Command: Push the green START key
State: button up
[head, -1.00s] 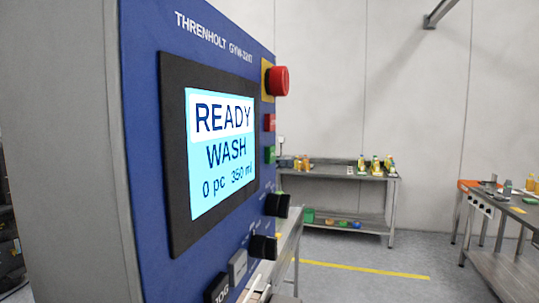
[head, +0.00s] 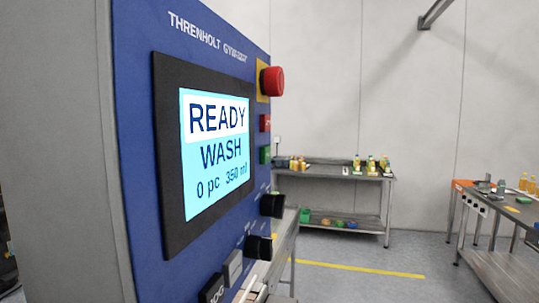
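The blue control panel (head: 137,150) of the piston filler stands close on the left, seen at a steep angle. Its green key (head: 265,155) sits on the panel's right part, just below a red key (head: 265,123); any lettering on the green key is too small to read. The lit screen (head: 215,150) reads READY, WASH, 0 pc, 350 ml. My gripper is not in view.
A red mushroom button (head: 272,81) on a yellow plate juts out above the keys. Two black knobs (head: 272,205) and a JOG key (head: 212,290) are below. Benches (head: 335,174) with bottles stand behind. Grey floor (head: 400,255) is open at centre right.

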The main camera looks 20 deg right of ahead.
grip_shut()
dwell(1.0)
